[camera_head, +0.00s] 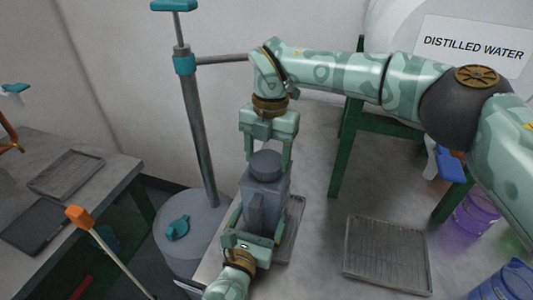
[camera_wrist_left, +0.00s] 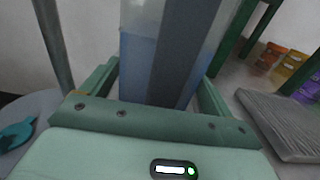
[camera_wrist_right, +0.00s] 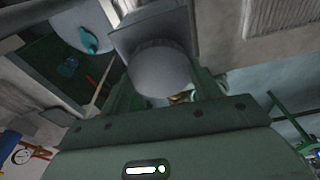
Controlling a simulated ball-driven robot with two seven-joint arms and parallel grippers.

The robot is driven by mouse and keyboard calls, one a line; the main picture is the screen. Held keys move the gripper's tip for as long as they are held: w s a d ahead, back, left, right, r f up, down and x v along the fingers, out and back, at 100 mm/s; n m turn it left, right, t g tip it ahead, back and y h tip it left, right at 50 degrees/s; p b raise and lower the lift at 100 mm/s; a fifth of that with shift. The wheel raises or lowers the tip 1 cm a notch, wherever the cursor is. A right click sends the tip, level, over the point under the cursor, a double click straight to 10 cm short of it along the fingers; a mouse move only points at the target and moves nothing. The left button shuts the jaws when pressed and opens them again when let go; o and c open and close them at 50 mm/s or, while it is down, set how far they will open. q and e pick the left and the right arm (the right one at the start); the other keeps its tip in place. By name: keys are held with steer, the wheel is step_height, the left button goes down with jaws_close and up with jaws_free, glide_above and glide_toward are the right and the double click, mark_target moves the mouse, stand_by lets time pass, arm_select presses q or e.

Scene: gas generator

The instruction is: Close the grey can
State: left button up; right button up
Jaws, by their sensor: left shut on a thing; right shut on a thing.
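The grey can (camera_head: 252,212) stands upright at the table's left edge, with a round grey cap (camera_head: 265,164) at its top. My left gripper (camera_head: 256,218) is shut on the can's body from the front; the body fills the space between its fingers in the left wrist view (camera_wrist_left: 165,75). My right gripper (camera_head: 268,163) comes down from above and is shut on the cap, which also shows between its fingers in the right wrist view (camera_wrist_right: 160,68). The cap meets the can's top; I cannot tell how tight it is.
A grey tray (camera_head: 388,254) lies on the table to the right, and another tray edge (camera_head: 294,215) shows beside the can. A grey tank (camera_head: 183,245) with a teal valve and tall pipe stands left. Purple (camera_head: 474,216) and blue (camera_head: 503,286) containers are at right.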

steer(key=m, duration=0.5)
steer(key=shift+d+m+y, duration=0.15)
steer(key=shift+m+y, duration=0.15)
steer(key=shift+m, duration=0.1)
steer(key=m+t, duration=0.1)
steer(key=m, duration=0.9)
steer(key=shift+m+t, duration=0.3)
steer(key=shift+m, duration=0.1)
steer(key=m, duration=0.4)
steer(key=shift+m+t, duration=0.3)
steer(key=shift+m, duration=0.1)
steer(key=o, duration=1)
steer(key=shift+s, duration=0.1)
steer(key=r, duration=0.8)
steer(key=d+r, duration=0.1)
steer(key=r, duration=0.2)
steer(key=shift+s+r, duration=0.4)
